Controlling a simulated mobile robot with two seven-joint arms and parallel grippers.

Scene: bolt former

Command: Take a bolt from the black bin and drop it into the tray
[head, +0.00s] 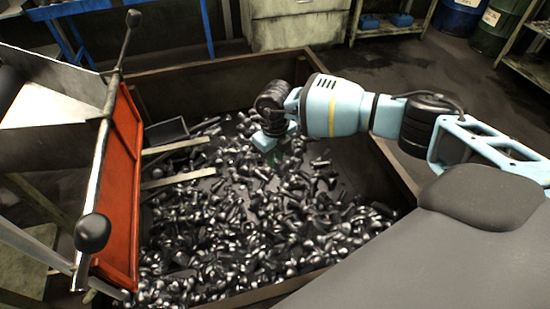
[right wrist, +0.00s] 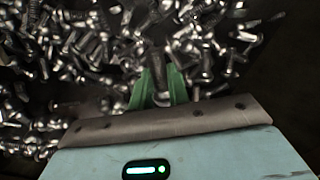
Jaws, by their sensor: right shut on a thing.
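The black bin (head: 205,84) is a big dark open box full of loose dark metal bolts (head: 230,235). My right gripper (head: 279,158) points down into the bin over the bolts, towards its back. Its green fingertips also show in the right wrist view (right wrist: 160,82), close together among the bolts. They are shut on a bolt, which is dark and hard to make out between them. A grey metal tray-like chute (head: 60,88) stands at the left, above the bin's edge; I cannot tell whether it is the task's tray. My left gripper is not in view.
An orange panel (head: 120,190) with a lever and black knobs borders the bin's left side. A small dark plate (head: 166,132) and two pale bars (head: 178,178) lie at the bin's left. Barrels (head: 456,16) and shelves stand far back. Open floor lies right of the bin.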

